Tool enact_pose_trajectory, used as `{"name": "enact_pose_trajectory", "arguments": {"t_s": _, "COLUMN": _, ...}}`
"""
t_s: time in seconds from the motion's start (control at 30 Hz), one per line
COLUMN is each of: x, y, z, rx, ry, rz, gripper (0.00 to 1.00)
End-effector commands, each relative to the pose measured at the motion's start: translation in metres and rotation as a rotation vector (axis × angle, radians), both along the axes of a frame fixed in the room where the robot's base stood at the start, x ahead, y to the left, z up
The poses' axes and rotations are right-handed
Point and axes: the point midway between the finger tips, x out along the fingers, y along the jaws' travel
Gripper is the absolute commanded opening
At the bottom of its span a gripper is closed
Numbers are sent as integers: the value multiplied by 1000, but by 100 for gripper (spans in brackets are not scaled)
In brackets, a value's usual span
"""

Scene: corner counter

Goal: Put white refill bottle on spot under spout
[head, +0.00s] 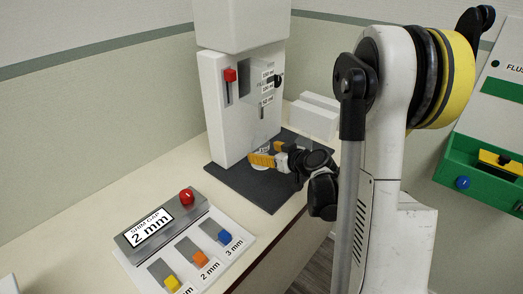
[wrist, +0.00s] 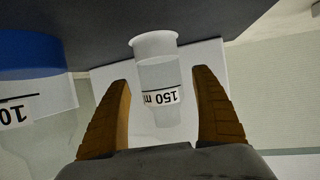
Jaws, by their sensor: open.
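The white refill bottle (wrist: 157,72) is clear, with a white end against the dark mat and a label reading 150 ml, upside down in the wrist view. It shows between the two orange fingers of my gripper (wrist: 162,90), with a gap on each side. In the head view my gripper (head: 265,153) is low over the mat, in front of the white dispenser (head: 217,130), and its fingers hide most of the bottle. My gripper is open. The spout and the spot under it cannot be made out clearly.
A blue-ended container (wrist: 30,55) stands close on the left in the wrist view. The dark mat (head: 240,188) lies under the dispenser. White blocks (head: 312,120) stand behind it. A shim panel (head: 150,232) with coloured knobs is at front left. A green wall board (head: 480,155) is at right.

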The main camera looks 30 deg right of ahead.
Motion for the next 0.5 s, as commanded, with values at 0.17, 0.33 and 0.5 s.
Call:
{"name": "enact_pose_trajectory", "arguments": {"t_s": 0.17, "x": -40, "y": -6, "z": 20, "rx": 1, "ry": 0, "rz": -4, "gripper": 76}}
{"name": "enact_pose_trajectory", "arguments": {"t_s": 0.33, "x": -71, "y": -9, "z": 32, "rx": 0, "ry": 0, "rz": -2, "gripper": 76}}
{"name": "enact_pose_trajectory", "arguments": {"t_s": 0.5, "x": -87, "y": -9, "z": 38, "rx": 2, "ry": 2, "rz": 1, "gripper": 76}}
